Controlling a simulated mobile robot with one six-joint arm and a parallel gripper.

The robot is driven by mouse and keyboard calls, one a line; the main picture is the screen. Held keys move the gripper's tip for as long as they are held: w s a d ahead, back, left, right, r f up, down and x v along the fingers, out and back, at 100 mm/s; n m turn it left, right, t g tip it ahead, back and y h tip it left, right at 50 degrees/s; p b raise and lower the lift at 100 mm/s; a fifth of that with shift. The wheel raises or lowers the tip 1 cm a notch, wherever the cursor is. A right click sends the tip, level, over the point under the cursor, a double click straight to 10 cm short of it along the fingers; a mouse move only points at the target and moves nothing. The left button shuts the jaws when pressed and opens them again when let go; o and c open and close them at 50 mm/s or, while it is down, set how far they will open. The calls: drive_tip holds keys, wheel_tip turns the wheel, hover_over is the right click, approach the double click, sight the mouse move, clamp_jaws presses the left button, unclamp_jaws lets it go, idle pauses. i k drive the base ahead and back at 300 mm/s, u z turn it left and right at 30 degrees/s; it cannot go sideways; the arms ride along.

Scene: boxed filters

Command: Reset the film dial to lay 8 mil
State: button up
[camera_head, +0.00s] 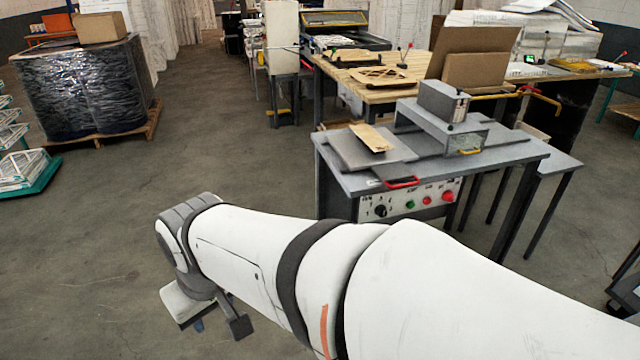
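The film dial (380,210) is a small black knob at the left end of the pale control panel (410,201) on the front of a grey machine (335,183). Marks surround the dial, but they are too small to read, so its setting cannot be told. Green and red buttons sit to its right. My white arm crosses the foreground from the lower right. My gripper (218,326) points down over the floor at the lower left, well away from the panel. It is partly hidden by my wrist, and its opening cannot be told.
A red handle (402,182) sticks out at the machine's front edge above the panel. A wooden workbench (410,68) stands behind, and a dark wrapped pallet load (80,88) at the far left. The floor between my arm and the machine is clear.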

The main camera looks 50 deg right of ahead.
sight(380, 211)
drive_tip(key=z, duration=1.6)
drive_tip(key=i, duration=0.95)
